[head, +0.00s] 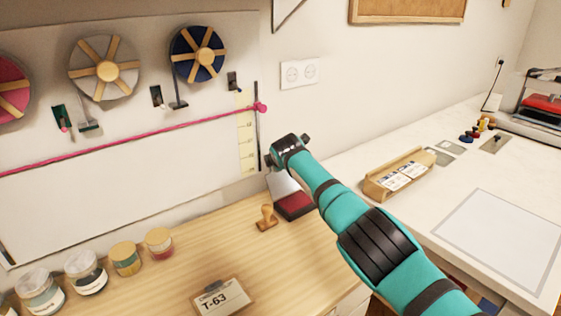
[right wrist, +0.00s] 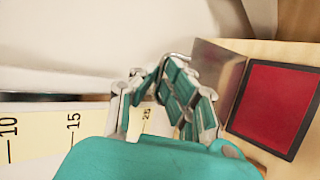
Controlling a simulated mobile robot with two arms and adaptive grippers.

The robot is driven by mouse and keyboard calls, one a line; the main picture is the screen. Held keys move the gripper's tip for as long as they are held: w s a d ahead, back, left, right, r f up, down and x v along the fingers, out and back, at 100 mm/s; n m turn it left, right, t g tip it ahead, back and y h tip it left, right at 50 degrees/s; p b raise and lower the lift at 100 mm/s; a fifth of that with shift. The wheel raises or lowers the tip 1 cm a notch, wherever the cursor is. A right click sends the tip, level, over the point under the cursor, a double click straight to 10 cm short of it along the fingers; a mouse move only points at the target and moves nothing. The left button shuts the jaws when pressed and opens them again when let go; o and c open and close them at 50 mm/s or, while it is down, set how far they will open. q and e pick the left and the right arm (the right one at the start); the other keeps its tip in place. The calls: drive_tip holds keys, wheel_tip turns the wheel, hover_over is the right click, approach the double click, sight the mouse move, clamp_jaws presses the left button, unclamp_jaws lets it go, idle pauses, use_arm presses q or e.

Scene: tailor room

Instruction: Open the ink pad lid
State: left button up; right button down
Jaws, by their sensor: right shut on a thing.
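The ink pad (head: 294,205) sits on the wooden table near the wall. Its red pad (right wrist: 275,105) lies uncovered in a dark frame. The ink pad lid (head: 281,184) stands raised at the pad's wall side. It shows as a grey metallic plate in the right wrist view (right wrist: 219,72). My right gripper (right wrist: 166,78) is at the lid's edge, shut on it. The exact contact is partly hidden by the fingers. In the head view my right arm reaches over, and its gripper is mostly hidden. My left gripper is not in view.
A wooden stamp (head: 267,217) stands just left of the pad. Several jars (head: 125,258) and a T-63 card (head: 217,297) are further left. A ruler strip (head: 247,130) and pink ribbon (head: 130,138) are on the wall board. A wooden card tray (head: 398,175) lies right.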

drive_tip(key=shift+w+a+r, duration=0.1)
drive_tip(key=shift+a+r, duration=0.25)
drive_tip(key=shift+r, duration=0.2)
drive_tip(key=shift+w+a+r, duration=0.1)
drive_tip(key=shift+a+r, duration=0.25)
drive_tip(key=shift+r, duration=0.2)
drive_tip(key=c, duration=1.7)
unclamp_jaws()
drive_tip(key=shift+w+f, duration=0.1)
drive_tip(key=shift+w+a+f, duration=0.1)
drive_tip(key=shift+s, duration=0.3)
drive_tip(key=d+v, duration=0.1)
drive_tip(key=v, duration=1)
drive_tip(key=shift+s+f, duration=0.25)
